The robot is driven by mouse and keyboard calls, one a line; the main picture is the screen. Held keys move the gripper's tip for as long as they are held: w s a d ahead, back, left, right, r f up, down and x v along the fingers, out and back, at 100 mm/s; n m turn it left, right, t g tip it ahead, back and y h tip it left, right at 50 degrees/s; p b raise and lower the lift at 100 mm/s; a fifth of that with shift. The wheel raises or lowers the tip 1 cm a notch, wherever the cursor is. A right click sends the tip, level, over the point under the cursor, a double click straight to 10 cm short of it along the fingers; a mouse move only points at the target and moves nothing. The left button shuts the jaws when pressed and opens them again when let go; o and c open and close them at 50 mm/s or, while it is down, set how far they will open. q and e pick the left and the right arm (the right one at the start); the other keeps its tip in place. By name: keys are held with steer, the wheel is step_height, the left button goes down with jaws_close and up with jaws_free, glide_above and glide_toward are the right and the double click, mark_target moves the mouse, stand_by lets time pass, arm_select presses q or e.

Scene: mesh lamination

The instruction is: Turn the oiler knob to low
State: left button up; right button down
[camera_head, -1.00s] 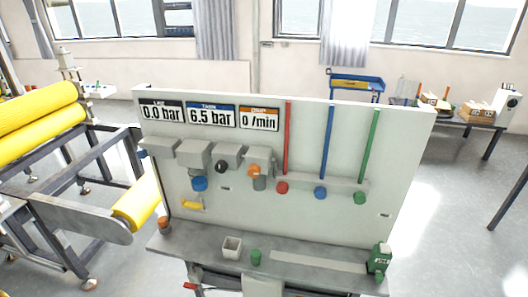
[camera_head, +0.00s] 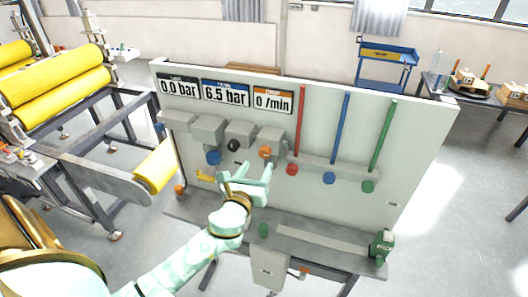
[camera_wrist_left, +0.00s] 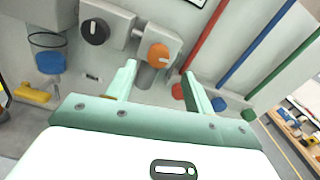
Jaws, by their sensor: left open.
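The oiler's orange knob (camera_head: 265,152) sits on the front of a grey block on the panel, under the 0 /min display (camera_head: 272,101). It also shows in the left wrist view (camera_wrist_left: 158,55), with a light pointer mark on its face and a grey cylinder below it. My left gripper (camera_head: 255,174) is open and empty, just below and in front of the orange knob. In the left wrist view its two fingers (camera_wrist_left: 158,80) point at the panel, with the knob between and beyond their tips. No contact with the knob shows. My right gripper is not in view.
A black knob (camera_wrist_left: 95,31) and a blue bowl (camera_wrist_left: 50,62) are left of the orange knob. Red (camera_head: 292,169), blue (camera_head: 330,178) and green (camera_head: 368,186) knobs sit to the right under coloured pipes. A yellow lever (camera_head: 205,176) is low left.

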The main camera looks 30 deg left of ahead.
mark_target(263, 154)
arm_select(q)
steer(key=x, duration=0.6)
steer(key=shift+w, duration=0.3)
steer(key=shift+s+a, duration=0.1)
steer(key=c, duration=1)
